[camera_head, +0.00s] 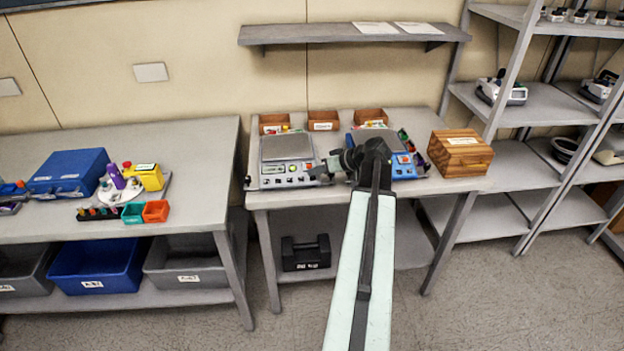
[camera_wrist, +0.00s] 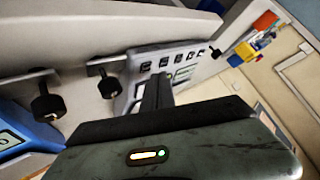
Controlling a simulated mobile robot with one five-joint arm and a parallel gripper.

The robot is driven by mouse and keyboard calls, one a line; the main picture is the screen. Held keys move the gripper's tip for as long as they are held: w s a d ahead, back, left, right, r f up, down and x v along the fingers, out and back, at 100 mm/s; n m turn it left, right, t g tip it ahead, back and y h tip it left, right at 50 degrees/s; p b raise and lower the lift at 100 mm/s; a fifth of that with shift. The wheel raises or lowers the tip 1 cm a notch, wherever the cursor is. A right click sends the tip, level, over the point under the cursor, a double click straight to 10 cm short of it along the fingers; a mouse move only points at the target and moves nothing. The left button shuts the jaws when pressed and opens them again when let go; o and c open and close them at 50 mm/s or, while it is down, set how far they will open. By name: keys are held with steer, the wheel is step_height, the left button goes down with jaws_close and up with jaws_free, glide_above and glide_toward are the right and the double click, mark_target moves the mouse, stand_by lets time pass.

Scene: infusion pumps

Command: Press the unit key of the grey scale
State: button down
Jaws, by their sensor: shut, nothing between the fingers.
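The grey scale (camera_head: 286,147) stands on the left part of the right-hand table, its flat weighing plate on top. Its front panel with a small display and a row of keys faces me; the panel also shows in the wrist view (camera_wrist: 140,66). I cannot read which key is the unit key. My gripper (camera_head: 318,172) is shut and empty, at the right end of that panel. In the wrist view the narrow closed fingers (camera_wrist: 156,92) reach toward the panel and hide part of it. I cannot tell whether they touch it.
A blue scale (camera_head: 404,165) stands just right, partly behind my arm. Small wooden bins (camera_head: 323,120) line the table's back, and a wooden box (camera_head: 460,152) is at its right. A black weight (camera_head: 305,253) is on the lower shelf. Another table (camera_head: 210,185) stands left across a gap.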

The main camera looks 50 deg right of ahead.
stand_by(0.5)
steer(key=shift+d+f+b, duration=0.1)
steer(key=shift+f+b, duration=0.3)
steer(key=shift+b, duration=0.05)
steer(key=shift+w+f+b, duration=0.1)
steer(key=shift+f+b, duration=0.2)
stand_by(0.4)
steer(key=shift+r+p, duration=0.7)
steer(key=shift+p, duration=0.05)
steer(key=shift+r, duration=0.1)
steer(key=r+p, duration=0.1)
steer(key=s+r+p, duration=0.1)
steer(key=r+p, duration=0.1)
steer(key=a+r+p, duration=0.1)
steer(key=shift+s+r+p, duration=0.15)
steer(key=shift+r+p, duration=0.15)
steer(key=shift+p, duration=0.1)
stand_by(0.6)
